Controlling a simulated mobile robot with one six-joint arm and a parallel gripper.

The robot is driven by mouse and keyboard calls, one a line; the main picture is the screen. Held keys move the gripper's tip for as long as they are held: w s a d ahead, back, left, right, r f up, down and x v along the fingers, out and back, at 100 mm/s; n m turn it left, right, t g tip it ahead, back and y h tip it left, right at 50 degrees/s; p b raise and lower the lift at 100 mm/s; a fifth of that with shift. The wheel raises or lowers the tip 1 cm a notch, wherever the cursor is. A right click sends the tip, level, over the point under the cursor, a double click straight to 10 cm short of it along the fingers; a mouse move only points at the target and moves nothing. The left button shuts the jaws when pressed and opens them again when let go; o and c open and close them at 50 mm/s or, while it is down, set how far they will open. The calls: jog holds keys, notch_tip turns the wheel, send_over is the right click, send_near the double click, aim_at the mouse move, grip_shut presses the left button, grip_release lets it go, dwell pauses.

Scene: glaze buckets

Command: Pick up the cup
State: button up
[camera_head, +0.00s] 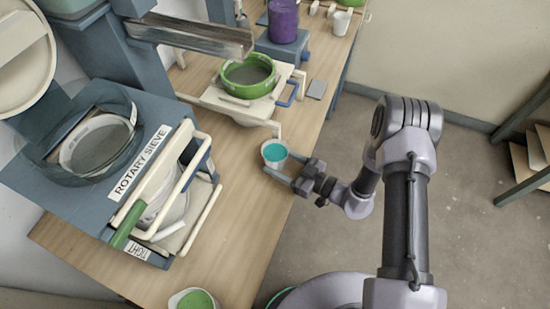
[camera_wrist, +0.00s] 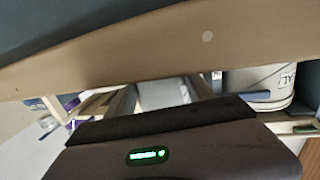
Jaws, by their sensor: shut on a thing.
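A small pale cup (camera_head: 274,149) with teal contents is over the wooden table near its right edge in the head view. My gripper (camera_head: 277,163) reaches in from the right and is shut on it, with a finger on either side of the cup. The cup looks upright. I cannot tell whether its base touches the table. In the wrist view, a pale surface (camera_wrist: 163,93) shows between the dark fingers of my gripper, probably the cup's side.
A rotary sieve machine (camera_head: 120,170) stands to the left. A green-rimmed sieve (camera_head: 249,92) on a cream frame and a purple container (camera_head: 283,20) are behind. A cup with green contents (camera_head: 193,301) is at the front. The wooden table (camera_head: 240,225) is clear before the held cup.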

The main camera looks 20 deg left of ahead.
aim_at(284, 161)
jog(key=shift+r, duration=0.2)
jog(key=shift+r+p, duration=1.15)
jog(key=shift+r, duration=0.6)
jog(key=shift+s+d+f, duration=0.1)
jog(key=shift+s+d, duration=0.4)
jog(key=s+d+r+p, duration=0.1)
jog(key=s+d+p, duration=0.2)
jog(key=s+d, duration=0.6)
jog(key=shift+s+r+p, duration=0.15)
jog(key=shift+s+p, duration=0.2)
jog(key=shift+s, duration=0.8)
jog(key=shift+d, duration=0.1)
